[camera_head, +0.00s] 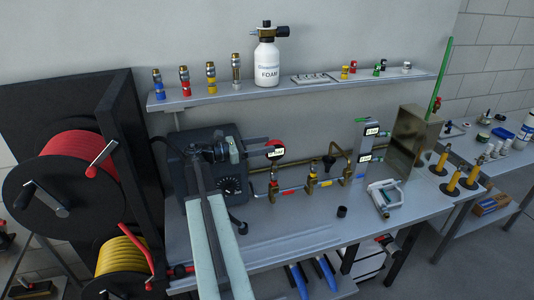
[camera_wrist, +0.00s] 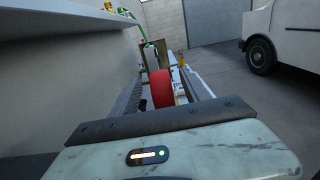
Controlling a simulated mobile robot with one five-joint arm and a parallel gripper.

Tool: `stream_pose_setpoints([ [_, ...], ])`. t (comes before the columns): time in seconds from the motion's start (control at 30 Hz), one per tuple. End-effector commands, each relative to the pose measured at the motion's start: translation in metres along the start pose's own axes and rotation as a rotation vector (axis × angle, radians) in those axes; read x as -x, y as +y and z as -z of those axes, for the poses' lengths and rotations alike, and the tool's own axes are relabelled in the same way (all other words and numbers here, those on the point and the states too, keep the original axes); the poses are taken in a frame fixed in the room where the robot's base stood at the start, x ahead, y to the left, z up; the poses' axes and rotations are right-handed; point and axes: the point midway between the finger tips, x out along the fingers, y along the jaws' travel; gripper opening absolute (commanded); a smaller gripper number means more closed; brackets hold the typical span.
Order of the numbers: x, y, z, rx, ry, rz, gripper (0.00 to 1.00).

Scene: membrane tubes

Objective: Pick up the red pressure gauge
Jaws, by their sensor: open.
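The red pressure gauge (camera_head: 276,144) has a red round case and a pale face, and stands on the brass pipework above the bench. In the wrist view the gauge (camera_wrist: 162,90) shows as a red disc seen nearly edge-on. My gripper (camera_wrist: 164,76) is open, with one finger on each side of the gauge in that view. I cannot tell whether the fingers touch it or how far it lies between them.
A dark machine with a dial (camera_head: 229,186) stands beside my arm. Brass valves (camera_head: 311,184) and pipes lie right of the gauge. A shelf (camera_head: 210,98) with a foam bottle (camera_head: 267,62) runs above. Hose reels (camera_head: 70,185) stand at the left. The front bench surface is mostly clear.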

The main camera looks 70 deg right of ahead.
Motion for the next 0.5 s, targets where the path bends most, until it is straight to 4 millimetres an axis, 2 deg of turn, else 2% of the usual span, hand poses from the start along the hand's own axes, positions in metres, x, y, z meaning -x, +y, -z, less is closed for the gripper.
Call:
stream_pose_setpoints([
  [0.2,-0.016,0.002,0.0,-0.002,0.002,-0.01,0.55],
  [0.37,-0.019,0.003,0.0,-0.003,0.003,-0.015,0.55],
  [0.5,-0.039,0.002,0.002,-0.003,0.003,-0.015,0.55],
])
